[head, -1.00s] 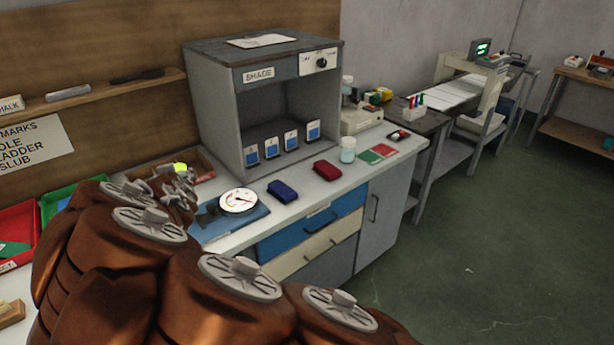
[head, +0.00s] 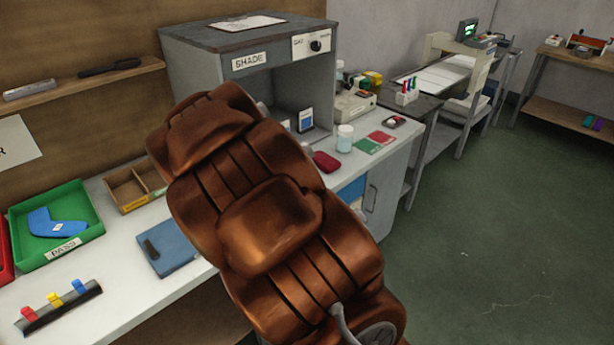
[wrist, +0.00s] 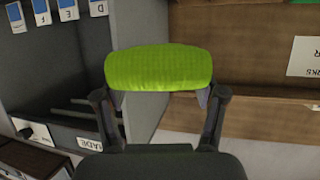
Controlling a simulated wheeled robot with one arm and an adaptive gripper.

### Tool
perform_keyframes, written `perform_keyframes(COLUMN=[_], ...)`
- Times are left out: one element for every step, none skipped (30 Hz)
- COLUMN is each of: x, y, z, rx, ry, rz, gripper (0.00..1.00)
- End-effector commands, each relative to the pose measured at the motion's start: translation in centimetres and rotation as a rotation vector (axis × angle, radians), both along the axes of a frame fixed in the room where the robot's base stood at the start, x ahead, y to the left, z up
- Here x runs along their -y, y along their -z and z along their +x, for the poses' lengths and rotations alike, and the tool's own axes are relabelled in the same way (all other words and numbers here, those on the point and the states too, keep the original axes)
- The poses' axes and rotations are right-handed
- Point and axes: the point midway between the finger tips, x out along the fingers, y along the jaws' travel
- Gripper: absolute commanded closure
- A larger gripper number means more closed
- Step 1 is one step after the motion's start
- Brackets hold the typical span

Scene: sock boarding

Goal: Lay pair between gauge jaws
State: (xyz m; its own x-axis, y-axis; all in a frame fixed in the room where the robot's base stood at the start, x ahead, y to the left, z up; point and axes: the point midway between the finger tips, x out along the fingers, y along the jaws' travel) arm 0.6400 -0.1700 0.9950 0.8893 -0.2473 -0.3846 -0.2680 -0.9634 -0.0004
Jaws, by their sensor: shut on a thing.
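A lime green folded pair (wrist: 158,68) is held across the two fingertips of my gripper (wrist: 160,96) in the wrist view. The pair is in the air, with the shade cabinet and wall shelf behind it. In the head view my brown arm covers the gripper and the pair. The gauge's blue base (head: 172,252) lies on the white counter, left of my arm, with a dark part at its left end. The gauge's dial is hidden behind my arm, and I cannot make out the jaws.
The grey shade cabinet (head: 245,62) rises behind my arm. A green PASS tray (head: 88,226) holding a blue sock and a divided wooden box (head: 122,192) stand left of the gauge. A rack with coloured clips (head: 60,306) sits nearer. The counter around the base's left end is clear.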

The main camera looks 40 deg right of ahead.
Motion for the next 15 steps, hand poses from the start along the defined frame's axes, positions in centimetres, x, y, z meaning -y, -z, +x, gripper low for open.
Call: perform_keyframes(x=[1.6,2.3,3.2,3.9,4.5,5.4,6.0,6.6,7.4,8.0,8.5,9.2,9.8,10.3,11.0], y=[0.9,1.2,1.7,2.1,2.4,2.8,3.2,3.6,4.1,4.5,4.8,5.3,5.6,6.0,6.5], z=[-0.4,-0.6,-1.0,-1.2,-1.5,-1.8,-2.1,-2.5,-2.9,-3.3,-3.6,-4.1,-4.5,-4.9,-5.5], rx=[0.002,0.002,0.000,0.001,0.002,0.003,0.004,0.002,0.001,0.001,0.002,0.003,0.003,0.002,0.001], ry=[0.001,-0.004,-0.009,-0.013,-0.018,-0.025,-0.031,-0.036,-0.042,-0.048,-0.055,-0.063,-0.069,-0.075,-0.083], rz=[0.002,0.002,0.002,0.002,0.003,0.003,0.002,0.003,0.002,0.002,0.003,0.004,0.003,0.003,0.002], gripper=[0.65,0.65,0.65,0.65,0.65,0.65,0.65,0.65,0.65,0.65,0.65,0.65,0.65,0.65,0.65])
